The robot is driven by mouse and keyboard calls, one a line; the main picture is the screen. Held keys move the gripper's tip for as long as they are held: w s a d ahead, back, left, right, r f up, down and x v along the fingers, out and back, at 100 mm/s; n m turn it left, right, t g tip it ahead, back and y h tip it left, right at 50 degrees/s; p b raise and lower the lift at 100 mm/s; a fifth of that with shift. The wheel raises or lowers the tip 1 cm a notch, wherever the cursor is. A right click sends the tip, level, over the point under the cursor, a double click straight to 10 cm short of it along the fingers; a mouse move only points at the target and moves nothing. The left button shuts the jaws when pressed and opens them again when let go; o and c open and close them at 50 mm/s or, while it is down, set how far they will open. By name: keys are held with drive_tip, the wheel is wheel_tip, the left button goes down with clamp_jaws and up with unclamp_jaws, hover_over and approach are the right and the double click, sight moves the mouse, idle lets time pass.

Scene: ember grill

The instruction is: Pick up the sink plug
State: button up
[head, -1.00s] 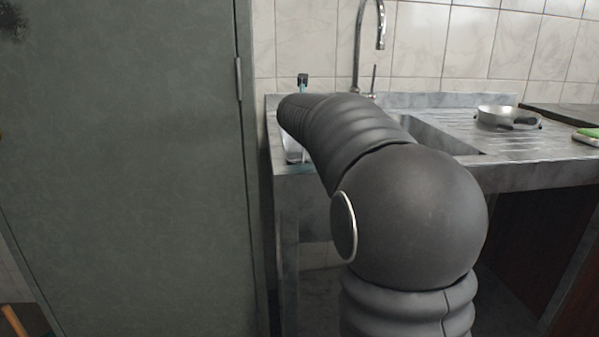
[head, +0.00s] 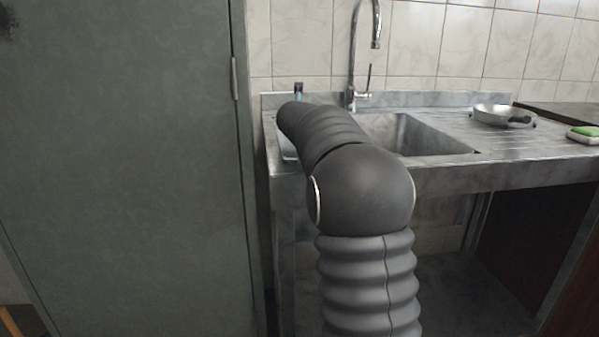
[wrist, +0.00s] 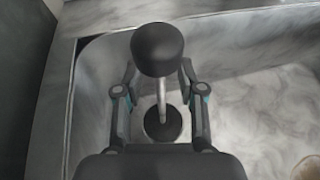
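The sink plug, with a dark round knob (wrist: 158,48), a thin metal stem and a dark round base, shows in the wrist view inside the pale grey sink basin (wrist: 262,105). My gripper (wrist: 158,68) is open, with one finger on each side of the plug. I cannot tell whether either finger touches it. In the head view my arm reaches over the left part of the sink (head: 428,136) and hides the plug and the gripper's fingers.
A chrome tap (head: 353,62) stands behind the basin. A metal pan (head: 492,113) and a green-topped sponge (head: 584,133) lie on the counter at right. A tall grey-green door (head: 120,150) stands close at left. A tan thing (wrist: 306,168) shows partly at the wrist view's lower right.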

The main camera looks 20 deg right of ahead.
clamp_jaws()
drive_tip(key=shift+r, duration=0.1)
